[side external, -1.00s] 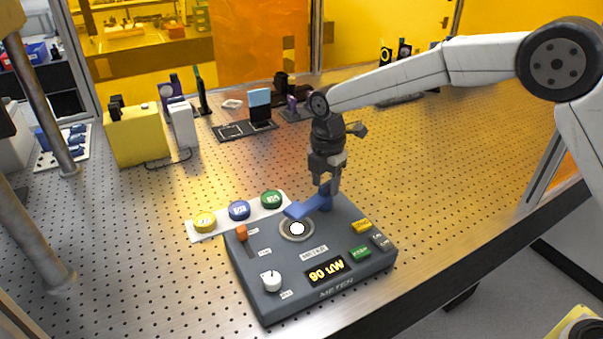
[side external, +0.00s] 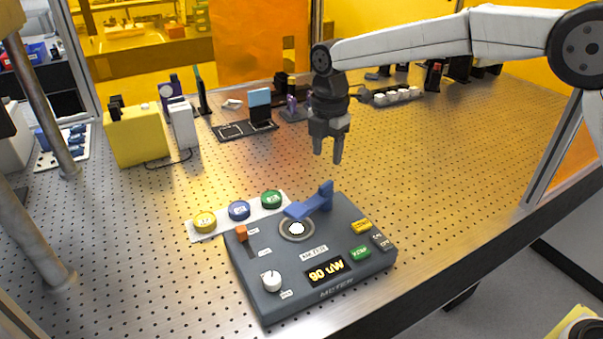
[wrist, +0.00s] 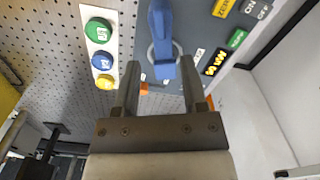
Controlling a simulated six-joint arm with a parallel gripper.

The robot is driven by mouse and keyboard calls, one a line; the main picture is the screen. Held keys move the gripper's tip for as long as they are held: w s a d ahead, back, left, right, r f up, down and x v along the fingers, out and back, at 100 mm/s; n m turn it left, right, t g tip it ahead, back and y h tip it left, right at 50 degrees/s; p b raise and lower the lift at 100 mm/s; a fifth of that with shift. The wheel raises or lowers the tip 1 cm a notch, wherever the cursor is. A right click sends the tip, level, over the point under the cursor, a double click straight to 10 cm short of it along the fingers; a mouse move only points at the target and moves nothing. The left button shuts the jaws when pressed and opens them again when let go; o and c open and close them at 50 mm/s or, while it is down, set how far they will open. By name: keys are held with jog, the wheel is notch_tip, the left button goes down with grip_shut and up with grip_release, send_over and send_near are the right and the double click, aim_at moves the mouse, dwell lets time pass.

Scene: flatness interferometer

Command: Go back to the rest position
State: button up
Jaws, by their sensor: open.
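My gripper (side external: 327,158) is open and empty, raised above the back of the grey meter box (side external: 257,285). In the wrist view, its two fingers (wrist: 160,85) stand apart with nothing between them in their grip. The meter box has a blue lever (side external: 314,204) at its back edge, which reaches toward a round white port (side external: 297,229). The display (side external: 327,271) reads about 90 uW.
A white strip with yellow (side external: 204,222), blue (side external: 239,210) and green (side external: 271,199) round pieces lies beside the box. A yellow box (side external: 135,135) and several optics stand at the back. The perforated table right of the box is clear.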

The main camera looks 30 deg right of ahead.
jog(key=s+d+f+m+t, duration=0.1)
jog(key=s+d+f+m, duration=0.2)
jog(key=s+d+m, duration=0.2)
jog(key=s+d+f+m, duration=0.3)
jog(key=s+d+m, duration=0.1)
jog(key=s+m, duration=0.5)
jog(key=s+d+f+m+t, duration=0.1)
jog(key=s+d+f+m, duration=0.3)
jog(key=s+m, duration=0.4)
jog(key=shift+s+d+t, duration=0.3)
jog(key=shift+s+d, duration=0.35)
jog(key=shift+d, duration=0.2)
